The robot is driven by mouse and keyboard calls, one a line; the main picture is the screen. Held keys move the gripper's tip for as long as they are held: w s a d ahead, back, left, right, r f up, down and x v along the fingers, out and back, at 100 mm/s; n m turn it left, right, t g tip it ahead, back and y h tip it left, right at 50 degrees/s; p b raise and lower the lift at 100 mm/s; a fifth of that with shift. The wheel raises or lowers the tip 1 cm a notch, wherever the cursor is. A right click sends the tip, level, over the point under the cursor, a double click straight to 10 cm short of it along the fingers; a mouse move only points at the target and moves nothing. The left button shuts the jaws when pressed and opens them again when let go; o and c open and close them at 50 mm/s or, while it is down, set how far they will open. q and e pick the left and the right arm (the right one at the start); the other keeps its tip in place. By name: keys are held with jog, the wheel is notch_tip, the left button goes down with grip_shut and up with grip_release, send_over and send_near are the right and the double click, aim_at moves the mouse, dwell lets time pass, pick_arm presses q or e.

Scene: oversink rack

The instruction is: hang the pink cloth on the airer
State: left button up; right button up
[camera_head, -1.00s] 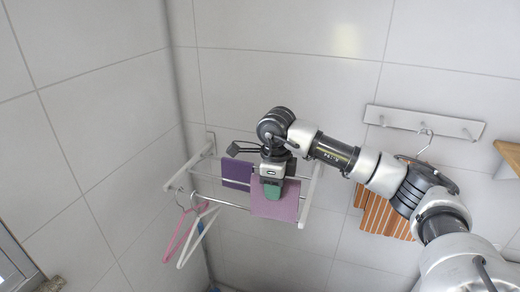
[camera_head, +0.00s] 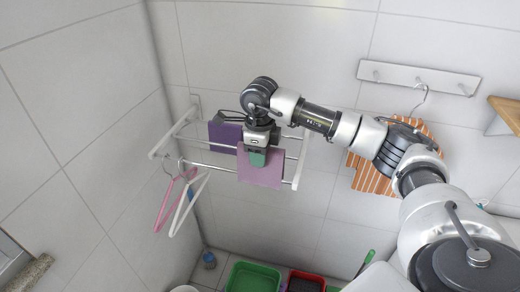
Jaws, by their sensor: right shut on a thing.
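The pink cloth (camera_head: 261,177) hangs at the front bar of the white wall airer (camera_head: 210,167), near its right end. My right gripper (camera_head: 258,158) is above the bar and shut on the pink cloth near its upper edge. The fingers hide part of the cloth's top, so I cannot tell how far it lies over the bar. A dark purple cloth (camera_head: 224,136) hangs on a bar further back, to the left. My left gripper is not in view.
A pink hanger (camera_head: 162,205) and a white hanger (camera_head: 188,205) hang at the airer's left end. An orange striped item (camera_head: 370,178) hangs under a wall hook rail (camera_head: 418,77). A green tub (camera_head: 252,278) and a red tub (camera_head: 305,279) stand below.

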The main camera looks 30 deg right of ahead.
aim_at(260, 179)
jog(key=shift+s+f+b, duration=0.2)
jog(key=shift+f+b, duration=0.25)
jog(key=shift+f, duration=0.55)
notch_tip(260, 179, down, 4)
jog(key=shift+w+r+b, duration=0.15)
jog(key=shift+b, duration=0.95)
jog(key=shift+f+b, duration=1.35)
jog(key=shift+f, duration=0.25)
jog(key=o, duration=1)
